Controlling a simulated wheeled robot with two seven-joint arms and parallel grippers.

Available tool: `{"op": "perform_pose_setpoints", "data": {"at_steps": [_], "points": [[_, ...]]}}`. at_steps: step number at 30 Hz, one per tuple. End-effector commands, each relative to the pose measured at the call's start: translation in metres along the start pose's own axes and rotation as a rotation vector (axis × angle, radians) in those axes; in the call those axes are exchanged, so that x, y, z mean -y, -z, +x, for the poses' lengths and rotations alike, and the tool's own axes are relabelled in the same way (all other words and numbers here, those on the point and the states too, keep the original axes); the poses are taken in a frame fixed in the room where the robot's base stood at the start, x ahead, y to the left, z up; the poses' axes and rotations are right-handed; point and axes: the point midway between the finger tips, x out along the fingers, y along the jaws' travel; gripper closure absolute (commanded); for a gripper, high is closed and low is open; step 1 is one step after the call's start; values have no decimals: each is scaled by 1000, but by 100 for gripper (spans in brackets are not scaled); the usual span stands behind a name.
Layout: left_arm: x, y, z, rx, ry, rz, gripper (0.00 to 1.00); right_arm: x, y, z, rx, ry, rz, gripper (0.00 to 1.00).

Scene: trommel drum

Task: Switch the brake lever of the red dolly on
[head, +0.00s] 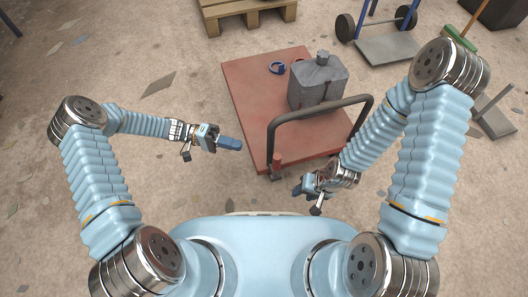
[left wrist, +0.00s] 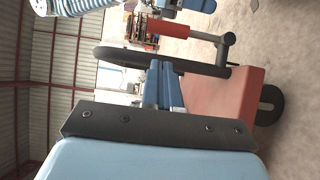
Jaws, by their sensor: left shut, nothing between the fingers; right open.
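The red dolly (head: 245,95) stands ahead of me with a dark push handle (head: 318,108) at its near end. Its brake lever (head: 276,161) is at the near left corner; in the left wrist view its red grip (left wrist: 168,29) shows on a grey rod beside the dark handle bar. I cannot tell its on or off position. My left gripper (head: 238,144) is shut and empty, left of the dolly's near corner and apart from the lever; its fingers show in the left wrist view (left wrist: 163,72). My right gripper (head: 299,190) is open, just in front of the dolly's near edge.
A wooden pallet (head: 245,12) and a hand truck (head: 385,48) stand behind. The floor left of the dolly is open, with flat scraps.

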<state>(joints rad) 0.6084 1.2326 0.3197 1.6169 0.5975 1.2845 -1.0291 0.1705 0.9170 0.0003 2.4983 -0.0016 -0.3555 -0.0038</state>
Motion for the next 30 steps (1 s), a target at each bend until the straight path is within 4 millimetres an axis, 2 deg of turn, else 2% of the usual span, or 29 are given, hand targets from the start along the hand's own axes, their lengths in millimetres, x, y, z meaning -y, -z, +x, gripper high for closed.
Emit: {"op": "perform_pose_setpoints", "data": {"at_steps": [5, 8, 21, 25, 30], "points": [[0, 0, 3, 2, 1, -2, 100, 0, 0, 0, 0, 0, 0, 57], [0, -1, 12, 4, 1, -2, 100, 0, 0, -1, 0, 0, 0, 57], [0, -1, 86, 4, 2, -3, 100, 1, 0, -5, -1, -1, 1, 57], [0, -1, 97, 3, 3, -3, 100, 2, 0, -6, -1, -1, 1, 57], [1, -1, 101, 3, 4, -2, 100, 2, 0, -6, -1, -1, 1, 57]]}}
